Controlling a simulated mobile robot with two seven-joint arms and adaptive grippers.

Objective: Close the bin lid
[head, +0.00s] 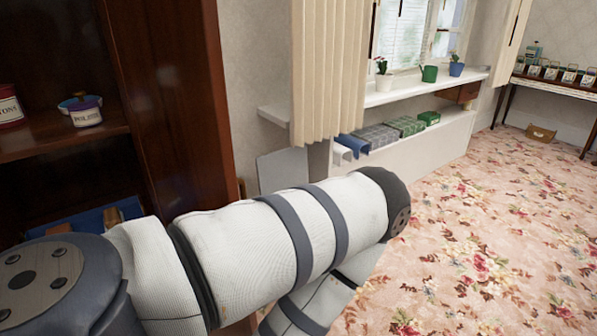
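A flat grey panel (283,170) stands upright behind my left arm, below the curtain, in the head view. Its lower part is hidden by the arm. I cannot tell whether it is the bin lid. No bin body can be made out. My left arm, in a white sleeve with dark bands, crosses the lower left and middle of the view. Neither of my grippers is in view.
A dark wooden bookcase (172,90) fills the left side. A beige curtain (330,60) hangs beside the white window sill (430,90). Boxes sit on a low ledge beneath. The floral carpet (480,230) is open at right, with a table (560,86) against the far wall.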

